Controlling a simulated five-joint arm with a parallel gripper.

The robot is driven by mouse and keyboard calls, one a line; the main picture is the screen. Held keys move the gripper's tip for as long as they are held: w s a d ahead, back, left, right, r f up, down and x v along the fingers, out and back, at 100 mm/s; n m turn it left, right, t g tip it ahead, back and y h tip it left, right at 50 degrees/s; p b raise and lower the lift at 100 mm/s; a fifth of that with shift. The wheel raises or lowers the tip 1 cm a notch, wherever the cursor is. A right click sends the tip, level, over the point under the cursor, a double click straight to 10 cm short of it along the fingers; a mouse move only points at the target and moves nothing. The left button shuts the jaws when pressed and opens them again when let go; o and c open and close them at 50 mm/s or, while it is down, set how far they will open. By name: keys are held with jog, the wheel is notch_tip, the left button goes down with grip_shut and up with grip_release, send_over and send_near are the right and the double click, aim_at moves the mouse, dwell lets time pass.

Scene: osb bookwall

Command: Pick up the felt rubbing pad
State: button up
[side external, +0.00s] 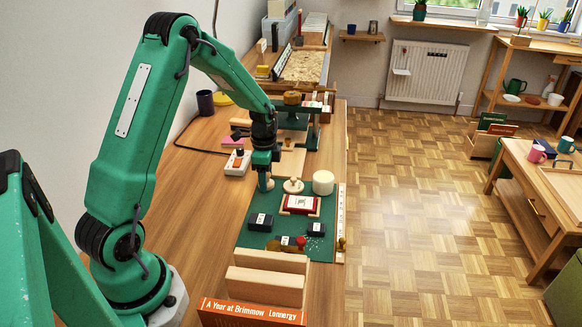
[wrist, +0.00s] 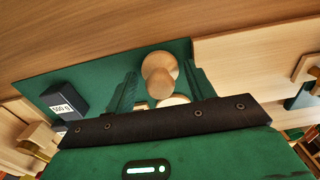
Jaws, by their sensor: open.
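My gripper (side external: 264,183) points down over the left edge of the green mat. In the wrist view its two green fingers (wrist: 161,92) stand apart. A pale turned wooden piece with a rounded knob (wrist: 159,68) shows between and just beyond the fingertips; I see no grip on it. Another pale round piece (wrist: 174,101) is partly hidden by the gripper's dark edge. In the side view a pale knobbed piece on a round base (side external: 293,186) stands right of the gripper. I cannot tell for certain which is the felt rubbing pad.
The green mat (side external: 247,238) also carries a cream cylinder (side external: 323,182), a red framed block (side external: 300,204) and dark labelled weights (side external: 261,222), one marked 500 g (wrist: 64,101). Wooden blocks (side external: 268,277) stand in front.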

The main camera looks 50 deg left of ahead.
dwell(0.5)
jog(key=c, duration=0.7)
jog(key=shift+c, duration=0.3)
jog(key=shift+r, duration=0.1)
jog(key=shift+r, duration=0.6)
jog(key=r, duration=0.1)
jog(key=d+r, duration=0.1)
jog(key=r, duration=0.1)
jog(key=shift+r, duration=0.1)
jog(key=s+d+r, duration=0.1)
jog(key=d+r, duration=0.5)
jog(key=d, duration=0.4)
jog(key=shift+s+d+r, duration=0.15)
jog(key=shift+s+d, duration=0.1)
jog(key=shift+d, duration=0.05)
